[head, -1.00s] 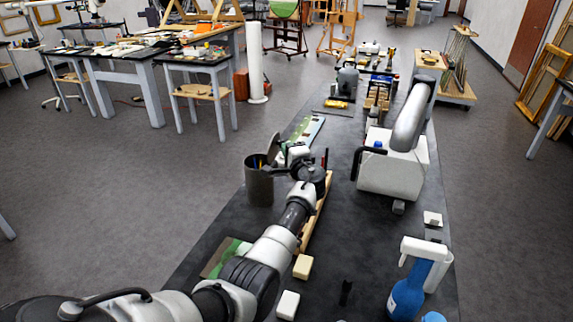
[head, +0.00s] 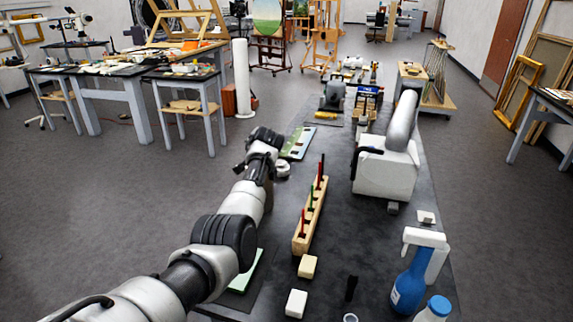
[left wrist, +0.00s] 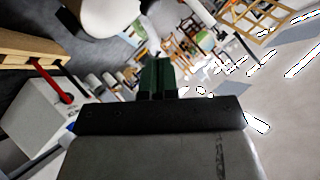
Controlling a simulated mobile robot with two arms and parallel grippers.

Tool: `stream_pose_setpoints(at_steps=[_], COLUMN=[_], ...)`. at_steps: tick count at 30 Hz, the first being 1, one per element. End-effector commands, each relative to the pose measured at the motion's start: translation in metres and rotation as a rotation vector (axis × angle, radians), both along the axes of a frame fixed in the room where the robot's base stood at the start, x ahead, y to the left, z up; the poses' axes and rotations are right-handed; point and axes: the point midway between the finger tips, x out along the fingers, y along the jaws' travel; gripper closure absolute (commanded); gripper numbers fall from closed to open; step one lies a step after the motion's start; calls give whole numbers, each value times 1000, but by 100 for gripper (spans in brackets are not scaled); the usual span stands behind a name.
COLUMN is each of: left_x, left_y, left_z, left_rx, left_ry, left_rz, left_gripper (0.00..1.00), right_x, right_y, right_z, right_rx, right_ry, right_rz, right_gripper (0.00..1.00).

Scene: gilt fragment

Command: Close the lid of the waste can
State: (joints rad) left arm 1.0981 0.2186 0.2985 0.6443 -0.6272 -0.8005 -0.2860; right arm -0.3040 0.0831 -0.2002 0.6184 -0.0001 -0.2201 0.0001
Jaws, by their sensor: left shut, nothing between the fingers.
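The waste can is almost wholly hidden behind my left arm in the head view, so I cannot tell how its lid stands. My left gripper (head: 240,169) is at the left edge of the dark bench, around where the can stood in the earlier head frame. In the left wrist view its dark green fingers (left wrist: 157,76) are together with nothing between them. I cannot tell whether they touch the lid. My right gripper is not in view.
On the dark bench (head: 335,215), a wooden rack (head: 308,226) with coloured rods stands right of my arm. A white machine (head: 386,172) is farther right, and a blue spray bottle (head: 411,286) is near the front. Open floor lies left.

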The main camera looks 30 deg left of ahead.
Motion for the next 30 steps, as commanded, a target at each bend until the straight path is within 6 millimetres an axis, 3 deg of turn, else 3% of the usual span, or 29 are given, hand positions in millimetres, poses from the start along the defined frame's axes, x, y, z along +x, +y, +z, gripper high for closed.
stream_pose_setpoints(at_steps=[8,18,30], left_x=[-4,-8,-10], left_y=[24,42,50], left_z=[-9,-30,-40], left_rx=[-257,-524,-567], left_ry=[-61,-126,-136], left_rz=[4,1,-1], left_gripper=[100,100,100], right_x=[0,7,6], right_y=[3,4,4], right_z=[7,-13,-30], right_rx=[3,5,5], right_ry=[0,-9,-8], right_rz=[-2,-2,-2], right_gripper=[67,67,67])
